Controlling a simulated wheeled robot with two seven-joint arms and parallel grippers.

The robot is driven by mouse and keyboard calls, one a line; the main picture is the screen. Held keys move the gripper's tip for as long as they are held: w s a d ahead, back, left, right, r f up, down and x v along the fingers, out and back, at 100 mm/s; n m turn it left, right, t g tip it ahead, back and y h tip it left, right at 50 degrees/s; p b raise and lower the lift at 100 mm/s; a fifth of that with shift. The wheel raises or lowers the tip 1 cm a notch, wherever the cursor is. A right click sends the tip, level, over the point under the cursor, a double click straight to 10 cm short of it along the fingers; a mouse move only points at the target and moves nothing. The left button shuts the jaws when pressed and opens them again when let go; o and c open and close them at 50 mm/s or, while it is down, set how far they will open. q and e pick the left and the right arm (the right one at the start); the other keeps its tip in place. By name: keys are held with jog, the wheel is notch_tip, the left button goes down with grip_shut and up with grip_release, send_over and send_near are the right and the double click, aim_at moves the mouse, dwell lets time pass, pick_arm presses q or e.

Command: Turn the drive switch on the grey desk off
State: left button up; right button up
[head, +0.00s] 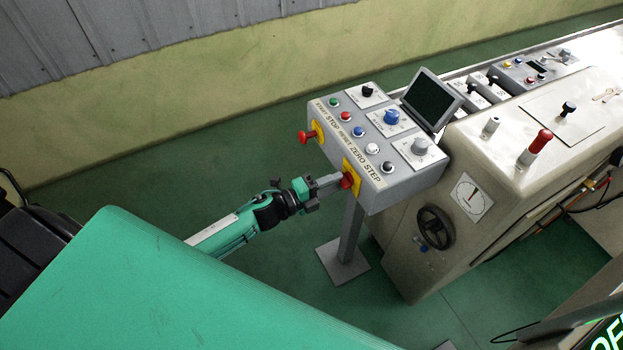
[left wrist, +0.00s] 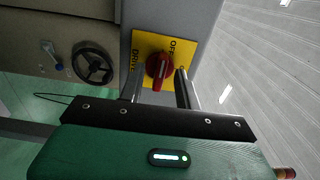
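The grey desk (head: 400,188) is a sloped control box on a post. On its front side is the drive switch, a red knob (head: 347,180) on a yellow plate. In the left wrist view the red knob (left wrist: 159,68) sits on the yellow plate (left wrist: 145,45), which carries "OFF" and partly hidden "DRIVE" lettering. The knob's grip bar lies roughly upright in that picture. My left gripper (head: 333,183) is at the switch. Its two fingers (left wrist: 160,84) are apart, one on each side of the knob's lower part; contact cannot be told. My right gripper is not in view.
A red emergency-stop button (head: 307,136) on another yellow plate sticks out further left on the same desk side. Coloured buttons, dials and a tilted screen (head: 432,98) are on top. A beige machine with a black handwheel (head: 434,227) stands at the right.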

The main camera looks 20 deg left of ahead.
pick_arm(q)
jog(key=b+v, duration=0.4)
jog(key=v, duration=0.9)
jog(key=shift+a, duration=0.1)
